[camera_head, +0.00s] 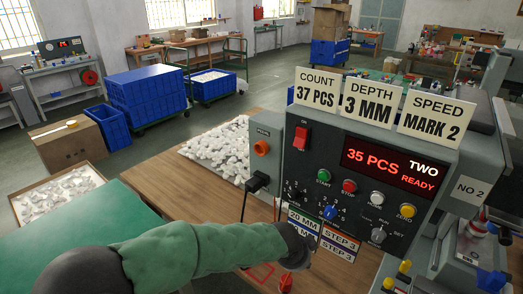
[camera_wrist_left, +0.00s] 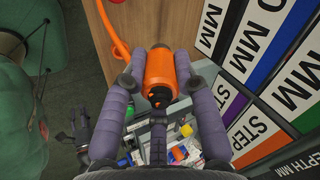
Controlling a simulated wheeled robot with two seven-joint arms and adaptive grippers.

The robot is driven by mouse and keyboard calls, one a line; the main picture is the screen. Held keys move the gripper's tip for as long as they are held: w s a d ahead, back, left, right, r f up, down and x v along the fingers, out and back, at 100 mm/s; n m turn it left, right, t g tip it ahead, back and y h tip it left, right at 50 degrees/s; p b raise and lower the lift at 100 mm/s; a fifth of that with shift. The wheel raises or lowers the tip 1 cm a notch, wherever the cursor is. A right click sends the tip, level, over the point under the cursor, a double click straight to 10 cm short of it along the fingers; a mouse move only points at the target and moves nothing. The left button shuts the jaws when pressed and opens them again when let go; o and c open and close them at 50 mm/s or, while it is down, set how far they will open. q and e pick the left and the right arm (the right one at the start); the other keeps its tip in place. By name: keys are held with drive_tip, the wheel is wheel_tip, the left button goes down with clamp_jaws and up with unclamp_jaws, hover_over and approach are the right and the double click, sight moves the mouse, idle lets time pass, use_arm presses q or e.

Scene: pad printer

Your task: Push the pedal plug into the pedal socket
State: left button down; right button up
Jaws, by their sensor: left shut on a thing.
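The pedal plug (camera_wrist_left: 160,80) is an orange cylinder with a dark end, on an orange cable (camera_wrist_left: 115,35). My left gripper (camera_wrist_left: 158,86) is shut on it, with one purple finger on each side. In the head view my left gripper (camera_head: 298,258) is in front of the lower left of the control panel, partly hidden by the wrist. A round orange fitting (camera_head: 262,148), which looks like the pedal socket, is on the grey side face of the printer. It is above and left of the gripper, and the plug is apart from it. My right gripper is not in view.
The printer's control panel (camera_head: 345,190) stands close to the gripper. A black plug with a cable (camera_head: 257,183) sits just below the orange fitting. Label cards (camera_head: 338,246) are at the panel's lower edge. White parts (camera_head: 222,148) lie on the wooden bench (camera_head: 165,190).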

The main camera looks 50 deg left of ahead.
use_arm(q)
drive_tip(key=s+a+r+t+y+b, duration=0.1)
drive_tip(key=s+a+r+t+b, duration=0.1)
drive_tip(key=a+r+t+b, duration=0.3)
drive_tip(key=s+a+r+t+y+b, duration=0.1)
drive_tip(key=a+r+t+b, duration=0.4)
drive_tip(key=a+r, duration=0.8)
drive_tip(key=shift+s+a+r+t+y, duration=0.35)
drive_tip(key=shift+s+r+t, duration=0.6)
drive_tip(key=shift+r, duration=3.25)
drive_tip(key=shift+x, duration=1.4)
drive_tip(key=c, duration=1)
unclamp_jaws()
drive_tip(key=shift+w, duration=0.1)
drive_tip(key=shift+o, duration=0.6)
drive_tip(key=shift+w, duration=0.1)
